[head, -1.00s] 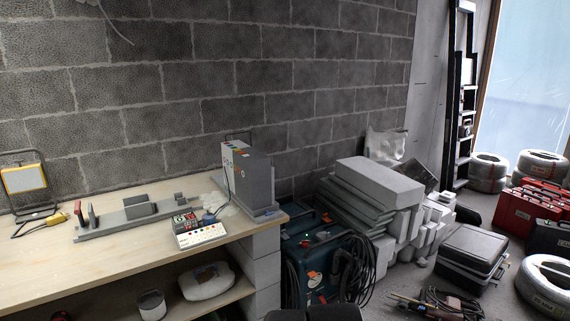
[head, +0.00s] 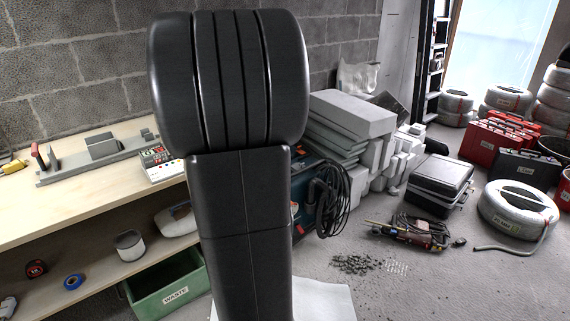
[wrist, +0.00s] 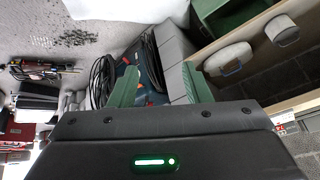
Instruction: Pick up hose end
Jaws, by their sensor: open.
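A pale grey coil of hose (head: 518,208) lies on the concrete floor at the right of the head view. Its loose hose end (head: 480,248) runs out from the coil and lies on the floor to its front left. In the wrist view my gripper (wrist: 159,70) has two green fingers spread apart, with nothing seen between them. In the head view my dark arm stands in the foreground and the fingers are not seen. The gripper is well apart from the hose end, which I cannot make out in the wrist view.
A power tool with cable (head: 415,232) lies left of the hose end. Black cases (head: 440,180), red cases (head: 495,142) and more coils stand behind. Rubble (head: 357,264) lies on the floor. The workbench (head: 100,205) and green waste bin (head: 165,292) are left. Floor in front is mostly clear.

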